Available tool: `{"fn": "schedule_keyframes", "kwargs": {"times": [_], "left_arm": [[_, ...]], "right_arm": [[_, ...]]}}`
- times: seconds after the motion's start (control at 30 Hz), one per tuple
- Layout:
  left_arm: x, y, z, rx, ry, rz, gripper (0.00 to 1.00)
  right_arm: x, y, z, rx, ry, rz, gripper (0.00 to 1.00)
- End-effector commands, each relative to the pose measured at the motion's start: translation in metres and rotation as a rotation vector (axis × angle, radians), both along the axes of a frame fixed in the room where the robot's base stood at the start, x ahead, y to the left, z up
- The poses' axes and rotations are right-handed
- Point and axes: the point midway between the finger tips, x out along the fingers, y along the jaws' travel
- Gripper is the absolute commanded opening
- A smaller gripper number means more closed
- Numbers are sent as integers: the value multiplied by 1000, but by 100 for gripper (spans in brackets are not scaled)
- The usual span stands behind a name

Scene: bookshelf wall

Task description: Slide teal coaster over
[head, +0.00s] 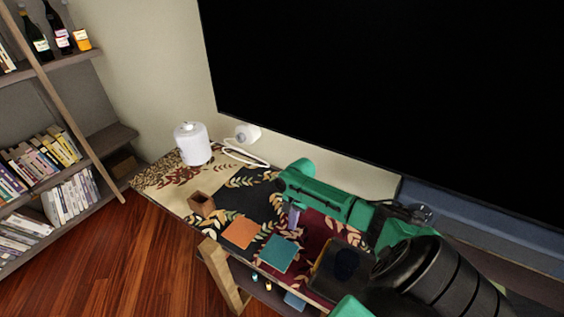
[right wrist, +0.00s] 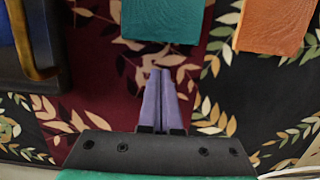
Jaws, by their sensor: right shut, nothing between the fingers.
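The teal coaster (head: 279,254) lies flat near the front edge of the patterned table, on the border of its black and dark red areas. In the right wrist view the teal coaster (right wrist: 162,20) is at the top, cut off by the frame. My right gripper (head: 293,226) points down over the table on the wall side of the coaster. In the wrist view its purple fingers (right wrist: 161,75) are together and empty, with a strip of cloth pattern showing between their tips and the coaster. My left gripper is not in view.
An orange coaster (head: 240,233) lies just left of the teal one. A small open wooden box (head: 201,203) and a white canister (head: 193,145) stand farther left. A dark box-like object (head: 328,268) with a brass-coloured edge sits to the right. A large black screen (head: 400,80) is behind.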

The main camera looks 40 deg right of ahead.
Motion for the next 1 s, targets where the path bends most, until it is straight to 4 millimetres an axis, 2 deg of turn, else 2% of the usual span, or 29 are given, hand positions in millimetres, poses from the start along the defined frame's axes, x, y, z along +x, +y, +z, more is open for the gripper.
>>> {"fn": "schedule_keyframes", "kwargs": {"times": [0.03, 0.2, 0.53, 0.7, 1.0], "left_arm": [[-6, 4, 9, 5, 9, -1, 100], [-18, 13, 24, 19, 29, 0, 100], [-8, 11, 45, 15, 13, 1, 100], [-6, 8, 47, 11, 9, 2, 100], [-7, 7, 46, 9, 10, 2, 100]], "right_arm": [[-3, 8, 5, 1, 2, 4, 0], [-14, 42, 6, 2, 1, 7, 0], [-33, 107, 5, 4, -1, 7, 0], [-32, 108, -12, 2, -2, 5, 0], [-34, 107, -16, 2, 2, 5, 0]]}}
